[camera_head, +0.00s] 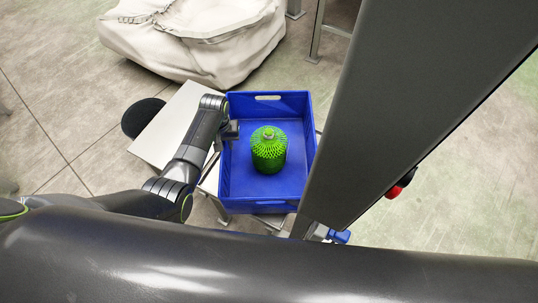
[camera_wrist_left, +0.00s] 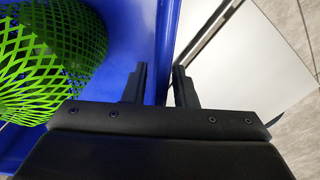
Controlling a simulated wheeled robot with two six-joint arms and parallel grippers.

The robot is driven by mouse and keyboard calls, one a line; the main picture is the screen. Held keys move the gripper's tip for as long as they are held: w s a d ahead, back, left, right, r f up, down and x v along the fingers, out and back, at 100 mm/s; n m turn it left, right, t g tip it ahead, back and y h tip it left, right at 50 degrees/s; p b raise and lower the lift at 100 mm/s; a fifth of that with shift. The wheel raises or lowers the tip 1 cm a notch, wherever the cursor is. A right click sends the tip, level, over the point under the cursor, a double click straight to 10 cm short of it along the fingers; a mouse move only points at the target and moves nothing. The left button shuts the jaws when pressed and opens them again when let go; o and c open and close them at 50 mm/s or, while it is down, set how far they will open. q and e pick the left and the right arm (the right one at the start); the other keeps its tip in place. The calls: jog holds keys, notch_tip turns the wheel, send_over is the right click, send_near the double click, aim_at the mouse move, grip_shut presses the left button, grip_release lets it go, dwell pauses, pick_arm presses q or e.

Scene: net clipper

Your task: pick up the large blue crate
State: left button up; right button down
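The large blue crate (camera_head: 308,140) stands upright, open at the top, with a hand slot in its far wall. A bundle of bright green netting (camera_head: 268,150) sits inside it. My left gripper (camera_head: 231,131) is at the middle of the crate's left wall. In the left wrist view, the fingers of my left gripper (camera_wrist_left: 160,80) are apart, one on the inner side of the crate's wall (camera_wrist_left: 165,60) and one on the outer side. The green netting (camera_wrist_left: 50,45) also shows there, left of the fingers. My right gripper does not show.
A white panel or tabletop (camera_head: 160,135) lies left of the crate, beside a round black object (camera_head: 143,118). A large off-white sack (camera_head: 195,45) lies beyond the crate. A wide grey beam (camera_head: 415,90) rises close on the right. Tiled floor is open at the left.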

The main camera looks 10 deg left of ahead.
pick_arm(q)
grip_shut()
dwell(1.1)
jog(key=shift+w+r, duration=0.15)
jog(key=shift+w, duration=0.1)
